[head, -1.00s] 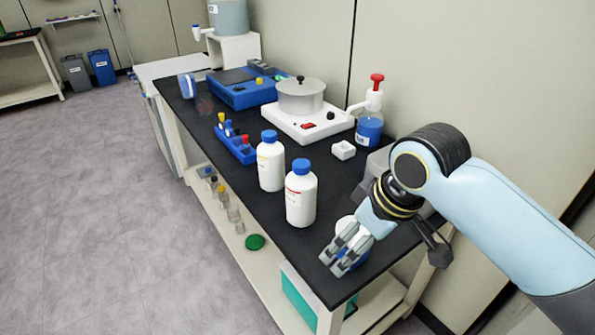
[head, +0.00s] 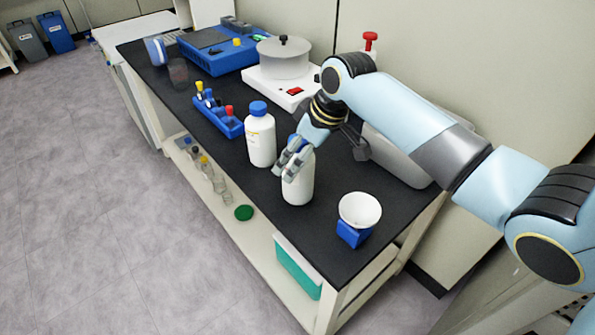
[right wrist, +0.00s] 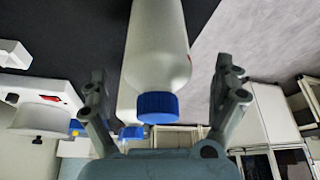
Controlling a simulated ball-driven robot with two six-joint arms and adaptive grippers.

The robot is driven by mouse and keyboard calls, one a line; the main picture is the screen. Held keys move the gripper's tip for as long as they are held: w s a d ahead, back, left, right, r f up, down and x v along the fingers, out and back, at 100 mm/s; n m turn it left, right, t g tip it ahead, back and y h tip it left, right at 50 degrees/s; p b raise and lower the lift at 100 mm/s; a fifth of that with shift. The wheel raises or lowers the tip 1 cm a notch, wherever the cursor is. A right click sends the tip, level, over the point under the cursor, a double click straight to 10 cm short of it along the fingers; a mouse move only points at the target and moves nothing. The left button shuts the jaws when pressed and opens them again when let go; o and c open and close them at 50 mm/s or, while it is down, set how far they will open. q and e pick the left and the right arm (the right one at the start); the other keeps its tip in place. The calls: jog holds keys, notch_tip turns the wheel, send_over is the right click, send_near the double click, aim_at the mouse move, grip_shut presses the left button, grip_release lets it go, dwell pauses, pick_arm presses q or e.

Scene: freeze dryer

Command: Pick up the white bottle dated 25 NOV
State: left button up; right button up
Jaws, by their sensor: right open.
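Two white bottles with blue caps stand upright on the black bench top. The nearer bottle (head: 298,190) is partly hidden by my right gripper (head: 284,170); the farther bottle (head: 261,140) stands just left of it. I cannot read a date on either. In the right wrist view a white bottle (right wrist: 157,50) with a blue cap lies between the two spread fingers of my right gripper (right wrist: 160,80), with gaps at both sides. Another blue cap (right wrist: 131,132) shows behind it. My left gripper is not in view.
A blue scale with a white bowl (head: 360,210) stands near the bench's front corner. A blue rack (head: 222,122) is left of the bottles. A white hot plate with a pot (head: 283,58) and a grey box (head: 400,155) stand behind. Bench between bottles and scale is clear.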

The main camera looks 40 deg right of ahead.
aim_at(300, 192)
jog(key=x, duration=0.3)
jog(key=shift+d+f, duration=0.15)
jog(key=shift+f, duration=0.1)
jog(key=shift+c, duration=0.3)
jog(key=c, duration=1.4)
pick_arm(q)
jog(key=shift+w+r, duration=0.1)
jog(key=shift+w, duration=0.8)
pick_arm(e)
jog(key=shift+r, duration=0.1)
jog(key=shift+c, duration=1.1)
